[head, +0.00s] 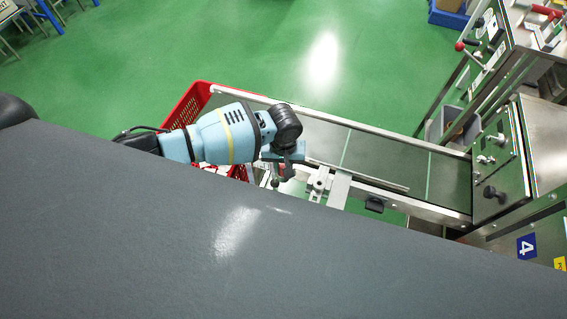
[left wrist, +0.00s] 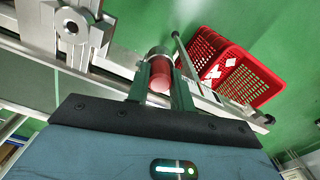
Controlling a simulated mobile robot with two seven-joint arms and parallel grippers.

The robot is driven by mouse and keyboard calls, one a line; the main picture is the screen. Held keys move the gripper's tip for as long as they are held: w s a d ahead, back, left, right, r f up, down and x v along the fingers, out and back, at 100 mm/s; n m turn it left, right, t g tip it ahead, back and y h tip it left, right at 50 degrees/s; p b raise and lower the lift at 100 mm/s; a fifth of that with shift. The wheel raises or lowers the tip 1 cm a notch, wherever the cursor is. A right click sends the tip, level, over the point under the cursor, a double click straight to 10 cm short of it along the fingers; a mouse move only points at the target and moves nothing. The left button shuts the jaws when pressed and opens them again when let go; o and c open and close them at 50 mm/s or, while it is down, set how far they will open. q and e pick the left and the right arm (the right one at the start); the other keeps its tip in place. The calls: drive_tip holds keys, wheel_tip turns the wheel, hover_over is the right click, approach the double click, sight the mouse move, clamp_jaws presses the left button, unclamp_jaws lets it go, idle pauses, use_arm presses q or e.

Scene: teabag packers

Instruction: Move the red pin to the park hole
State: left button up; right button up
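The red pin (left wrist: 160,76) shows in the left wrist view between the dark green fingers of my left gripper (left wrist: 161,84). The fingers appear to touch it on both sides, and its round red end faces the camera. A grey metal collar (left wrist: 157,53) lies at its far end; I cannot tell whether the pin is seated in it. To the left is a metal block with a round hole (left wrist: 70,26); I cannot tell whether this is the park hole. In the head view my left gripper (head: 283,172) is at the conveyor's near rail, and the pin is not distinguishable. My right gripper is not in view.
A conveyor (head: 390,158) runs right to a steel machine (head: 500,165). A clamp bracket (head: 330,187) sits on its near rail, close to my left gripper. A red crate (left wrist: 240,72) stands beyond the conveyor's end. Green floor (head: 230,50) is clear behind.

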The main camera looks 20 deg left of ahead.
sight(283, 166)
use_arm(q)
drive_tip(key=o, duration=0.5)
wheel_tip(283, 166, up, 7)
drive_tip(key=shift+r+p, duration=0.1)
drive_tip(key=shift+p, duration=0.55)
drive_tip(key=shift+r, duration=0.35)
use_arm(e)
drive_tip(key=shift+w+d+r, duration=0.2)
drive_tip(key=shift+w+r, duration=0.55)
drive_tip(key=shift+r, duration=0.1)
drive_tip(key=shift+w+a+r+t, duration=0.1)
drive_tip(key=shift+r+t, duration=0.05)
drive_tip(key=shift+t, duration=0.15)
